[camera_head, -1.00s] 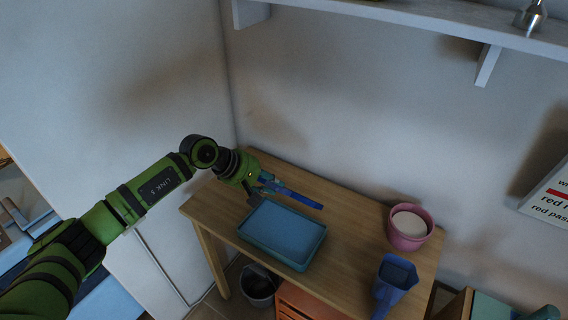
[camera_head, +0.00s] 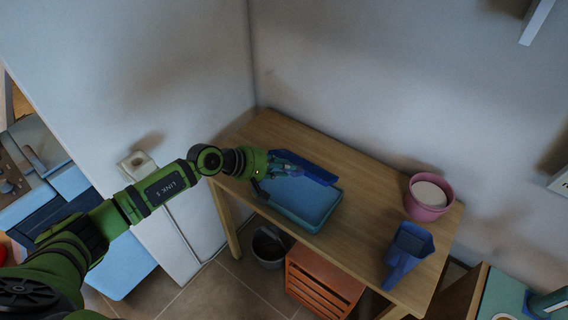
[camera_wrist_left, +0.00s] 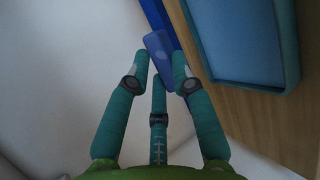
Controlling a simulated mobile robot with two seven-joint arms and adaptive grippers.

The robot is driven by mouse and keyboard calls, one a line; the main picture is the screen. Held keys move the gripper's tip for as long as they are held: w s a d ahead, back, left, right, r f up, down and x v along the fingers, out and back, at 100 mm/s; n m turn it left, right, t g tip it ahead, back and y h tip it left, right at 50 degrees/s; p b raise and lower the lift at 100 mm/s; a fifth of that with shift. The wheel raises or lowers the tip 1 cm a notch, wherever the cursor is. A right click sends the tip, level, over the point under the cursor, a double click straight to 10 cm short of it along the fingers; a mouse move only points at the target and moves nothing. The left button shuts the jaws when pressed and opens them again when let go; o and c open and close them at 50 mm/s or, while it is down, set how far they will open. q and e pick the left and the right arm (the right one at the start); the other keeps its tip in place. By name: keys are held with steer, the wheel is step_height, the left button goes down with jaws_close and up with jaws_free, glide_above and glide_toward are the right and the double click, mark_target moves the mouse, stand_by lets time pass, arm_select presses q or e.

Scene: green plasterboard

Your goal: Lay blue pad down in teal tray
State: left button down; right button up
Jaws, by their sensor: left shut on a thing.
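The blue pad (camera_head: 318,169) is a long, flat dark-blue piece. My left gripper (camera_head: 287,170) is shut on its lighter blue handle and holds it over the table. In the head view the pad overlaps the back edge of the teal tray (camera_head: 293,218). The tray lies flat on the wooden table and its inside looks light blue and empty. In the left wrist view the gripper (camera_wrist_left: 160,68) closes around the handle (camera_wrist_left: 158,45), and the tray (camera_wrist_left: 288,55) is to the right of the pad. The pad's underside is hidden. My right gripper is not in view.
On the table (camera_head: 350,222) stand a pink bucket (camera_head: 420,212) with pale contents and a blue scoop (camera_head: 398,262), both right of the tray. A grey bucket (camera_head: 268,262) and an orange crate (camera_head: 322,287) are below. Walls close off the table's back and left.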

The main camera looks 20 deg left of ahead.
arm_select(q)
steer(key=f+b, duration=0.3)
steer(key=b, duration=0.1)
steer(key=s+f+t+b, duration=0.1)
steer(key=f+b, duration=0.3)
steer(key=b, duration=0.1)
steer(key=s+f+t+h+b, duration=0.1)
steer(key=f+b, duration=0.3)
steer(key=b, duration=0.1)
steer(key=shift+a+m, duration=0.3)
steer(key=c, duration=1)
jaws_free()
steer(key=shift+f, duration=0.1)
steer(key=v, duration=1.2)
